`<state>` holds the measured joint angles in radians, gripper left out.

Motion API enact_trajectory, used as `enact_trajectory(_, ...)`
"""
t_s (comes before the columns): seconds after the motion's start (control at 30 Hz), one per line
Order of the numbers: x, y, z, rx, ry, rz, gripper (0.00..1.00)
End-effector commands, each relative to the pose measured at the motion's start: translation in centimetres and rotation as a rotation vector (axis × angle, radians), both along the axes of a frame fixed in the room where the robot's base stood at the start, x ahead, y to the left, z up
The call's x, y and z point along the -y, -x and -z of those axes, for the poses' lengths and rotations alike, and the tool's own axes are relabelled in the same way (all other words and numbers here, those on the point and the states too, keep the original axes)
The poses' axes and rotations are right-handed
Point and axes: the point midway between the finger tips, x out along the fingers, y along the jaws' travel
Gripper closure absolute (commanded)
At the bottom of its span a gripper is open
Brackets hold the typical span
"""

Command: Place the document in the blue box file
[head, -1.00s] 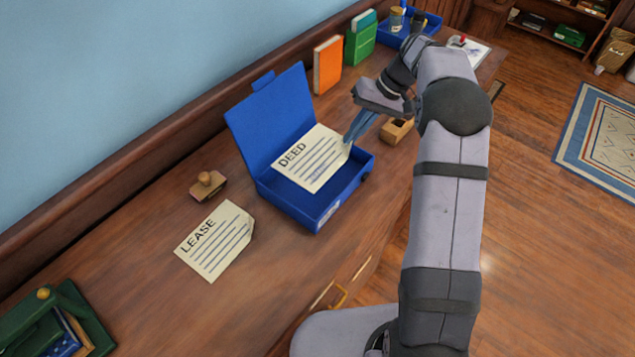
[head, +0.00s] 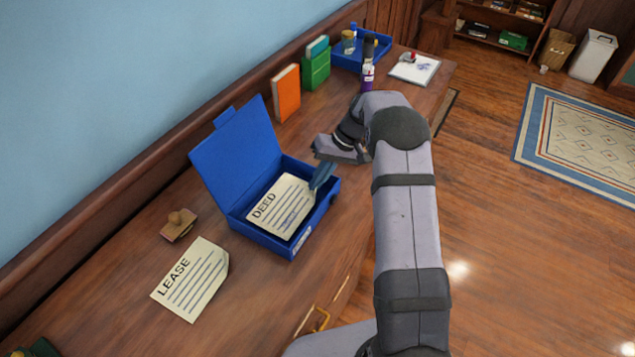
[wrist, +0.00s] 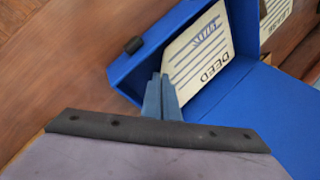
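The blue box file (head: 235,150) stands on the desk with its lid open toward the wall. The cream DEED document (head: 282,206) is inside the box's tray, face up; it also shows in the wrist view (wrist: 200,50). My gripper (head: 318,184) is at the tray's right end, with its blue-grey fingers reaching down inside the rim. In the wrist view my gripper's fingers (wrist: 161,90) are close together at a corner of the DEED and look shut on it. The LEASE document (head: 190,278) lies flat on the desk left of the box.
A wooden stamp (head: 179,225) stands between the LEASE and the wall. An orange book (head: 286,93) and a green book (head: 316,70) stand behind the box. A blue tray (head: 372,52) and a clipboard (head: 415,68) are at the far end.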

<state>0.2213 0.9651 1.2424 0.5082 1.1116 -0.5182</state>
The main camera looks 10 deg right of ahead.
Motion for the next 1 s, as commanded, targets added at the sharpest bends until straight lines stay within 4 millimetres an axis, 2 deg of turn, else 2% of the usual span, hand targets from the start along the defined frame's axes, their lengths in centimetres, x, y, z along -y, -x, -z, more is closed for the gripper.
enact_trajectory(0.13,0.0,0.0,1.3,0.000,-0.001,0.001,1.00)
enact_trajectory(0.53,0.0,0.0,1.9,0.001,0.000,0.000,1.00)
enact_trajectory(0.6,0.0,0.0,1.7,0.001,0.000,0.000,0.85)
enact_trajectory(0.63,0.0,0.0,1.7,0.001,0.000,0.000,0.80)
enact_trajectory(1.0,0.0,0.0,1.4,0.002,0.000,0.001,0.80)
